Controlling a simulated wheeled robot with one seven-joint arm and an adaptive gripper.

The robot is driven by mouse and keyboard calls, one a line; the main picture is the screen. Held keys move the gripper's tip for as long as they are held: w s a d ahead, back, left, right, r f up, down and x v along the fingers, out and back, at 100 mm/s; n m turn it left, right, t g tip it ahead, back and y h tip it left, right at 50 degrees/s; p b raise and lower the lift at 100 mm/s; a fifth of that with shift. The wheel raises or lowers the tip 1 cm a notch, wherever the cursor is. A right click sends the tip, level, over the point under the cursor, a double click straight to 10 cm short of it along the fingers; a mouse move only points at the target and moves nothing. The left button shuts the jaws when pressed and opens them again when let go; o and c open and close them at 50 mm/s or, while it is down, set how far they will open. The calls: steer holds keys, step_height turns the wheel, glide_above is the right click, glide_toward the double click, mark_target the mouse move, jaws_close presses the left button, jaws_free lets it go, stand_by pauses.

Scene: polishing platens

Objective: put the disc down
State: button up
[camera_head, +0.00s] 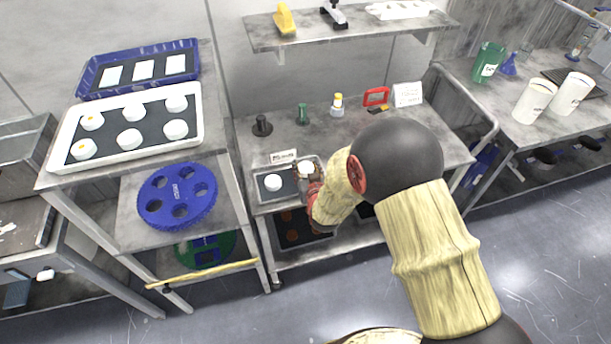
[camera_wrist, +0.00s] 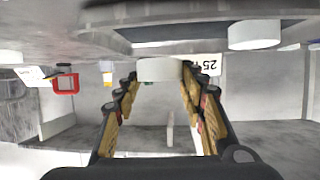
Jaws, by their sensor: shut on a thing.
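My gripper (camera_head: 309,177) is shut on a white disc (camera_head: 306,167) at the right end of a small tray (camera_head: 262,200) on the middle bench. The wrist view, which looks upside down, shows the same held disc (camera_wrist: 160,70) between my two fingertips (camera_wrist: 160,78). I cannot tell whether the held disc touches the tray. A second white disc (camera_head: 272,183) lies on the tray's dark mat at the left; it also shows in the wrist view (camera_wrist: 254,35). My fingers and arm hide part of the tray's right side.
A white label card (camera_head: 283,157) stands behind the tray. A black-knobbed piece (camera_head: 262,126), a green piece (camera_head: 303,114), a bottle (camera_head: 337,106) and a red frame (camera_head: 376,97) stand farther back. A large white tray (camera_head: 197,142) with several discs is at left.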

mark_target(306, 174)
steer(key=shift+w+a+f, duration=0.1)
steer(key=shift+w+f, duration=0.1)
steer(key=shift+f, duration=0.05)
steer(key=shift+f+b, duration=0.6)
steer(key=shift+f, duration=0.9)
steer(key=shift+f, duration=0.15)
steer(key=o, duration=1.2)
steer(key=shift+o, duration=0.2)
